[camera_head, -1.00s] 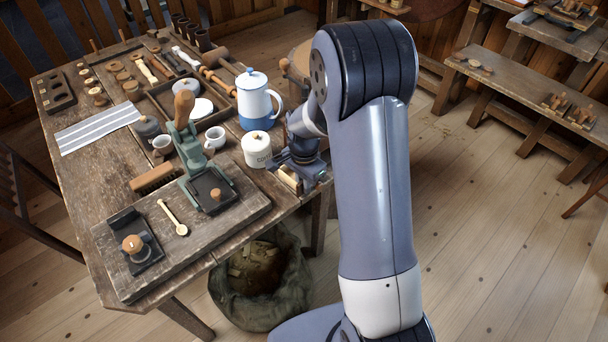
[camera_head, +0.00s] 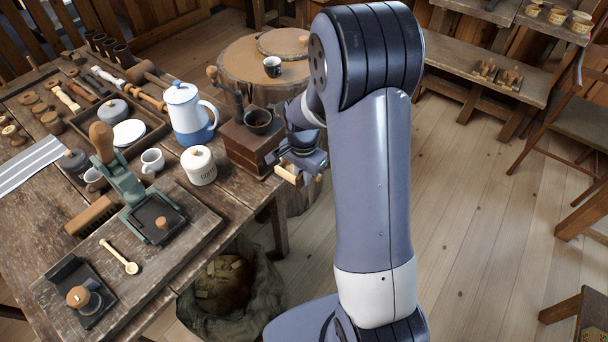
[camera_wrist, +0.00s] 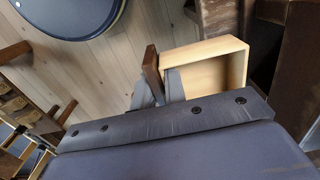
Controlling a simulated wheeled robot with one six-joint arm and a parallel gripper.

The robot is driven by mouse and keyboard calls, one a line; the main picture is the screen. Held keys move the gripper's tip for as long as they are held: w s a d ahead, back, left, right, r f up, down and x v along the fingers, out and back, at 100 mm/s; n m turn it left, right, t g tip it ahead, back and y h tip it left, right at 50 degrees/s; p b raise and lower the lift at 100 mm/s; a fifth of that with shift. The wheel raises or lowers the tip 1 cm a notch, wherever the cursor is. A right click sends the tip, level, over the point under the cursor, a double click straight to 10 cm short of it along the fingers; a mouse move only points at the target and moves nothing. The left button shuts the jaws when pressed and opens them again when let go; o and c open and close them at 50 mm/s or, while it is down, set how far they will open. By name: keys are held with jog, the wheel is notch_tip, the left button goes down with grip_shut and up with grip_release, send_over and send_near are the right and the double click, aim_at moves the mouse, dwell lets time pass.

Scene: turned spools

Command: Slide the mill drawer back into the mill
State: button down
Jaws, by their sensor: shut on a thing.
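The mill (camera_head: 243,145) is a dark brown wooden box with a dark bowl and a crank on top. It stands at the table's right edge, beside the white canister. My gripper (camera_head: 303,168) is to the right of the mill, in front of its lower part. The mill's opening is hidden.
A white canister (camera_head: 199,167) and a blue-and-white pot (camera_head: 187,115) stand left of the mill. A sack (camera_head: 225,285) lies under the table edge.

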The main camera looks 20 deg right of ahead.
aim_at(292, 172)
jog(key=shift+w+a+f+b, duration=0.5)
jog(key=shift+w+a+f, duration=0.2)
jog(key=shift+w+f, duration=0.25)
jog(key=shift+w+a, duration=0.4)
jog(key=shift+w, duration=0.1)
jog(key=shift+w, duration=0.15)
